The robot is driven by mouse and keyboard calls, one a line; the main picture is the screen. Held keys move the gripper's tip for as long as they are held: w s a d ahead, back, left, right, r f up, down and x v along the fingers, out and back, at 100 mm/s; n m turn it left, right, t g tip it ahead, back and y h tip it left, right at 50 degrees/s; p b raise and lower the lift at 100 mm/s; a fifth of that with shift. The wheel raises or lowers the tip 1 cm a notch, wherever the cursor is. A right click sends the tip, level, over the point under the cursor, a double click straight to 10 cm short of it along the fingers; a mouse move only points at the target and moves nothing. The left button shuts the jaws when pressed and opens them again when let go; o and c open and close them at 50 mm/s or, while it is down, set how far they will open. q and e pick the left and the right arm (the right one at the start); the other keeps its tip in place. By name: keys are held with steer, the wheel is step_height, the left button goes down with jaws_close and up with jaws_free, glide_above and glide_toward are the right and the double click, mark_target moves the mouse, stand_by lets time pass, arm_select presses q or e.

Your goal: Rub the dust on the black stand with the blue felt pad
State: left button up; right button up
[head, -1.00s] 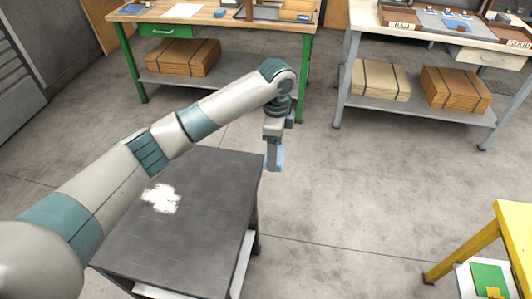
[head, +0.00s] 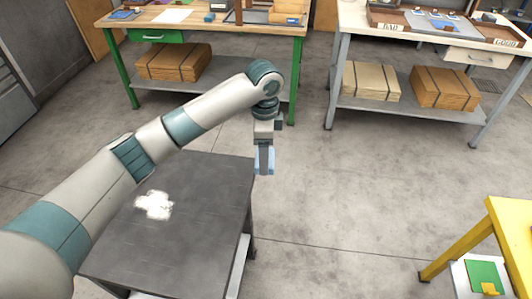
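The black stand (head: 205,245) is a dark square-topped table in front of me. A white patch of dust (head: 154,206) lies on the left part of its top. My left gripper (head: 264,170) points down at the stand's far right edge. It is shut on the blue felt pad (head: 266,160), which is partly hidden by the fingers. The pad looks to be held upright, apart from the dust and to its right. I cannot tell its exact height relative to the top. My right gripper does not show.
A green-legged workbench (head: 205,30) stands at the back left, and a grey-legged bench (head: 400,40) at the back right. A yellow table (head: 510,225) is at the right edge. The floor between them is clear.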

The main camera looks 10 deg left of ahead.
arm_select(q)
steer(key=s+a+r+n, duration=0.3)
steer(key=s+a+n, duration=0.3)
steer(key=s+n, duration=0.2)
steer(key=s+a+r+n, duration=0.3)
steer(key=s+a+n, duration=0.3)
steer(key=s+n, duration=0.2)
steer(key=shift+s+r+n, duration=0.2)
steer(key=shift+s+n, duration=0.2)
steer(key=shift+s, duration=0.8)
